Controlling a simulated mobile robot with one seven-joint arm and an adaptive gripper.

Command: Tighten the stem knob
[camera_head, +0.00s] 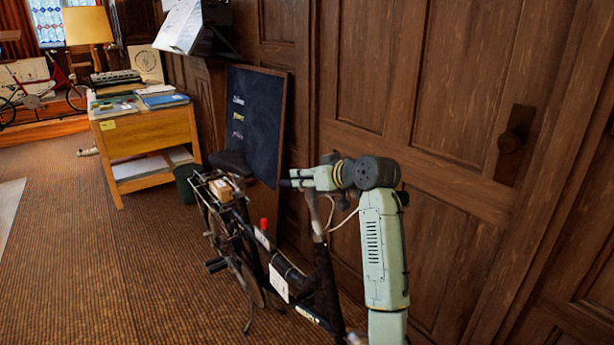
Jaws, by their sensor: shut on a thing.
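A dark folding bicycle (288,272) stands on the carpet in front of the wood-panelled wall. Its upright stem (317,218) rises close below my wrist. My pale green arm comes up from the lower right and bends left over the bicycle's front. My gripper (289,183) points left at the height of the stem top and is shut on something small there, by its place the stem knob. The knob itself is hidden by the fingers, so its turn and fit cannot be seen. A small red part (264,224) shows lower on the bicycle, apart from my gripper.
A panelled door with a dark handle (514,140) is close on the right. A dark blue board (254,118) leans on the wall behind the saddle (231,163). A wooden desk (150,140) stands at the back left. The carpet (120,270) on the left is clear.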

